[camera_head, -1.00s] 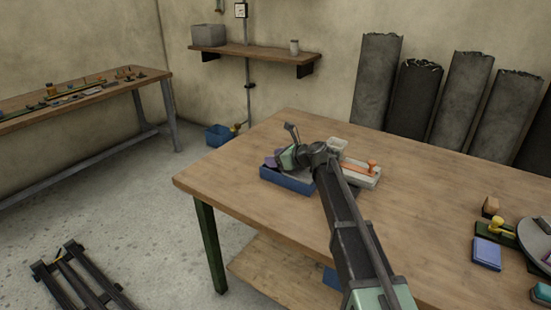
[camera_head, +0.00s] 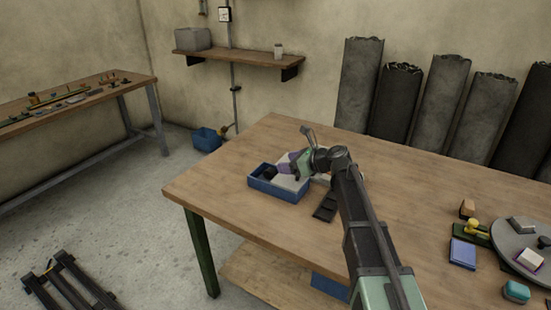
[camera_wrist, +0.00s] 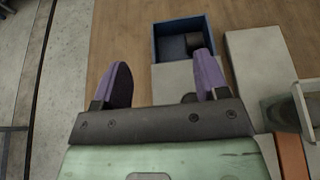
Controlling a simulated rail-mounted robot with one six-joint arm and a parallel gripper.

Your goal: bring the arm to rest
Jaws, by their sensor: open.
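My gripper (camera_head: 292,163) is at the end of my arm, above the right back part of a blue open box (camera_head: 262,188) on the wooden table. The wrist view shows its two purple fingers (camera_wrist: 162,70) spread apart with nothing between them. The blue box (camera_wrist: 157,45) lies beyond the fingertips there, with a dark round piece (camera_wrist: 195,42) inside. A pale grey block or lid partly fills the box; the gripper hides some of it.
A black flat piece (camera_head: 325,206) lies beside my arm on the table (camera_head: 220,180). A blue pad (camera_head: 463,253), a yellow-knobbed tool (camera_head: 473,227) and a round grey plate (camera_head: 510,240) are at the right. Dark sheet rolls (camera_head: 360,90) stand against the wall.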

